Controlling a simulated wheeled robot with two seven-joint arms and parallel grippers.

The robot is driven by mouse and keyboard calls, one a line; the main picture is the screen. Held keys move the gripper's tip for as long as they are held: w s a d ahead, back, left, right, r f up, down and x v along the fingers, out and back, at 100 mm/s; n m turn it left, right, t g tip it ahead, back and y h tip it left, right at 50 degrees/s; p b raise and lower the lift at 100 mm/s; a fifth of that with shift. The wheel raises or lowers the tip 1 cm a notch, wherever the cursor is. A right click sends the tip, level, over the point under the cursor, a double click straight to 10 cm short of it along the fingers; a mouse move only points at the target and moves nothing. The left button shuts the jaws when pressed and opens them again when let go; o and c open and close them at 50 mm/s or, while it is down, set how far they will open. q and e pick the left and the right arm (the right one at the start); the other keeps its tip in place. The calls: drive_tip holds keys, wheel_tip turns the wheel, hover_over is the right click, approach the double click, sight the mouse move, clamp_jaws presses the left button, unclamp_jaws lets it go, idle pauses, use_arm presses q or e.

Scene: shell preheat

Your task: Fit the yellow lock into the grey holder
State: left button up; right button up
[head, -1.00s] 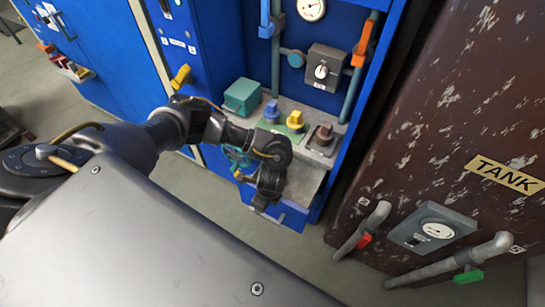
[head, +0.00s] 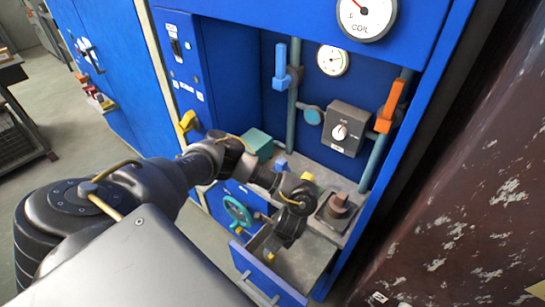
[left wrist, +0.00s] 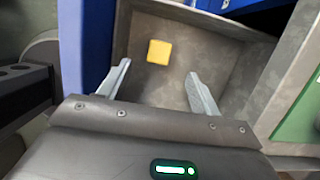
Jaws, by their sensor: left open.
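A yellow block (left wrist: 159,52) lies on the floor of an open grey drawer (head: 318,258). In the left wrist view it sits just beyond my open, empty left gripper (left wrist: 157,76), roughly between the fingertip lines. In the head view the left gripper (head: 275,243) reaches down over the drawer and hides part of it. On the ledge behind, a yellow knob (head: 307,177) shows partly behind my arm. A brown knob stands on a dark grey plate (head: 325,212) to its right. A blue knob (head: 281,164) is to its left. I cannot tell which piece is the grey holder.
A blue cabinet with pipes, gauges and a grey switch box (head: 347,128) rises behind the ledge. A teal box (head: 257,144) stands at the ledge's left. A teal handwheel (head: 237,211) is left of the drawer. The rusty brown tank (head: 460,210) is on the right.

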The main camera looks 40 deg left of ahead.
sight(270, 256)
use_arm(q)
drive_tip(key=b+x, duration=0.1)
drive_tip(key=x, duration=0.1)
drive_tip(key=b+x, duration=0.2)
drive_tip(key=x, duration=0.1)
drive_tip(key=d+b+x, duration=0.1)
drive_tip(key=x, duration=0.1)
drive_tip(key=shift+w+a+f+b, duration=0.15)
drive_tip(key=shift+f+b, duration=0.2)
drive_tip(key=shift+f, duration=0.2)
drive_tip(key=shift+a+f, duration=0.1)
drive_tip(key=shift+f, duration=0.3)
drive_tip(key=b+x, duration=0.1)
drive_tip(key=x, duration=0.3)
drive_tip(key=shift+f, duration=0.55)
use_arm(e)
wheel_tip(270, 256, down, 7)
drive_tip(key=w+d, duration=0.1)
drive_tip(key=d, duration=0.1)
drive_tip(key=shift+w+r, duration=0.15)
drive_tip(key=shift+w, duration=0.05)
use_arm(q)
drive_tip(key=c, duration=1.2)
use_arm(e)
drive_tip(key=shift+s+d, duration=0.15)
